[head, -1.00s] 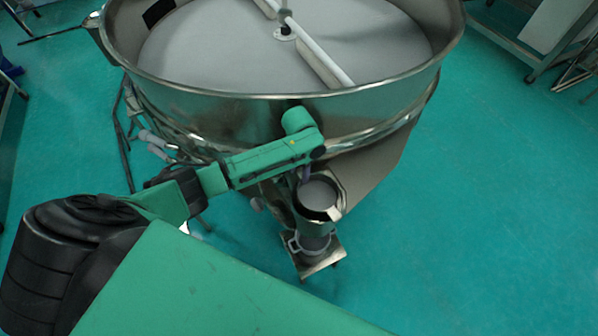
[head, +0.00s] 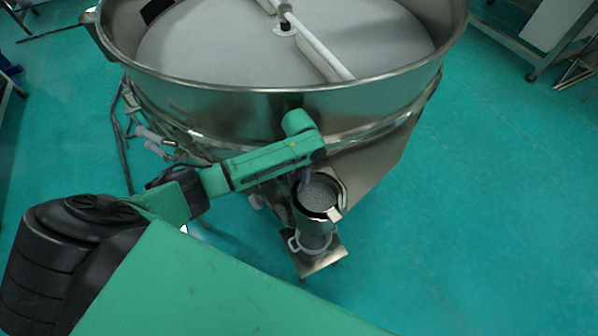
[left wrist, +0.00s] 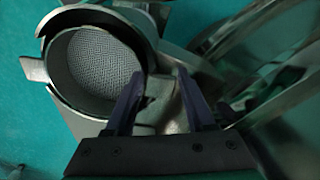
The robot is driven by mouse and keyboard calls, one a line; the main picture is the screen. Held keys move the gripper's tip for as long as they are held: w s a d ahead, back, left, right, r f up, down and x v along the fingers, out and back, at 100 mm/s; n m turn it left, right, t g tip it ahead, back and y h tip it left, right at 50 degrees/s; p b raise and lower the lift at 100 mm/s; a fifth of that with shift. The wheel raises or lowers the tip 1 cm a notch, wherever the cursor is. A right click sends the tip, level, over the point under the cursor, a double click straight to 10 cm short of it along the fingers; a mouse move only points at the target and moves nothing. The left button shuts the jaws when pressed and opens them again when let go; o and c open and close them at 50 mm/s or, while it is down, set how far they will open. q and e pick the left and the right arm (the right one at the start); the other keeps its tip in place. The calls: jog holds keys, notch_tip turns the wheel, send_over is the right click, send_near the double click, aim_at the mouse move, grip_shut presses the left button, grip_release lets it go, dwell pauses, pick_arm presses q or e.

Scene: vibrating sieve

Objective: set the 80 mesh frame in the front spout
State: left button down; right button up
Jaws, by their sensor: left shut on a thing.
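The mesh frame (head: 318,195) is a round ring with a grey woven screen, at the mouth of the front spout (head: 341,188) below the big steel sieve. The screen also shows large in the left wrist view (left wrist: 97,66), ringed by a dark rim with metal tabs. My left gripper (head: 306,175) is beside the frame's upper left edge. In the left wrist view its two dark fingers (left wrist: 160,82) are shut on the frame's tab. I cannot tell whether the frame rests fully in the spout. No mesh number is readable. My right gripper is not in view.
The round sieve (head: 290,103) fills the top of the head view. A container with handles (head: 313,243) stands on a small metal stand (head: 321,263) under the spout. Metal racks stand at the upper right. The green floor (head: 470,210) at the right is clear.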

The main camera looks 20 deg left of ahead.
pick_arm(q)
jog(key=shift+f, duration=0.25)
jog(key=shift+c, duration=0.9)
grip_release()
notch_tip(320, 180, up, 14)
jog(key=shift+r, duration=0.25)
jog(key=shift+r, duration=0.1)
